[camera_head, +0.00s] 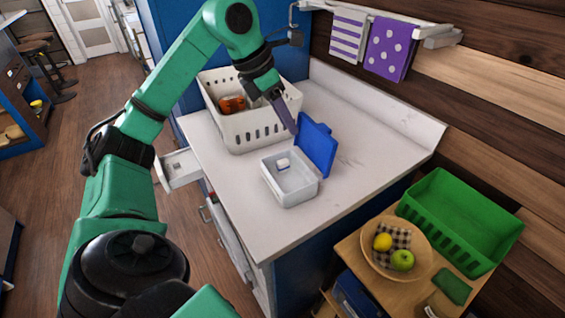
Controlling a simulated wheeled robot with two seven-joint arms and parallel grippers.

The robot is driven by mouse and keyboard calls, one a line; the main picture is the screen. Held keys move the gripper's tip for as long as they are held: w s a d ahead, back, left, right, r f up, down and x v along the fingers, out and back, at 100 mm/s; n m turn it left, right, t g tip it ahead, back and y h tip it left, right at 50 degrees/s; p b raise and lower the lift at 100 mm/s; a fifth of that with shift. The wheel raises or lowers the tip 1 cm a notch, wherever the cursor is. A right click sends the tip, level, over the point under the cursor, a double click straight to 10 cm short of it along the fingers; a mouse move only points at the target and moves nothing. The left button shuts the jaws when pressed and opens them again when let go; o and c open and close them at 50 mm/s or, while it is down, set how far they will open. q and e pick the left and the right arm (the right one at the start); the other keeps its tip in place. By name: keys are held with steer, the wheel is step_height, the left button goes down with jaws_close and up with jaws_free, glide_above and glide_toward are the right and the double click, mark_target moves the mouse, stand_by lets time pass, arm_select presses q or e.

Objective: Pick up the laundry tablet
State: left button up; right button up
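The laundry tablet (283,163) is a small white block with a bluish side. It lies inside a clear-white box (291,192) on the counter, near the box's back wall. The box's blue lid (317,149) stands open on its right-hand back side. My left gripper (291,128) points down above and behind the box, apart from the tablet. Its fingers are seen nearly edge-on, so their opening is unclear. I see nothing held in it. My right gripper is out of view.
A white slotted basket (258,132) with an orange item (232,104) stands behind the box. A drawer (180,168) is pulled out at the counter's left. The counter (375,150) is clear to the right. A green crate (458,215) and fruit bowl (375,266) sit lower right.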

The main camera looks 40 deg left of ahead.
arm_select(q)
steer(key=y, duration=0.1)
glide_toward(282, 161)
steer(key=shift+n+g, duration=0.3)
steer(key=shift+g, duration=0.1)
steer(key=x, duration=0.2)
steer(key=b+x, duration=0.1)
steer(key=x, duration=0.5)
steer(key=shift+w+d+f, duration=0.1)
steer(key=shift+w+f, duration=0.05)
steer(key=shift+w, duration=0.3)
steer(key=shift+w+b, duration=0.1)
steer(key=shift+b, duration=0.2)
jaws_close()
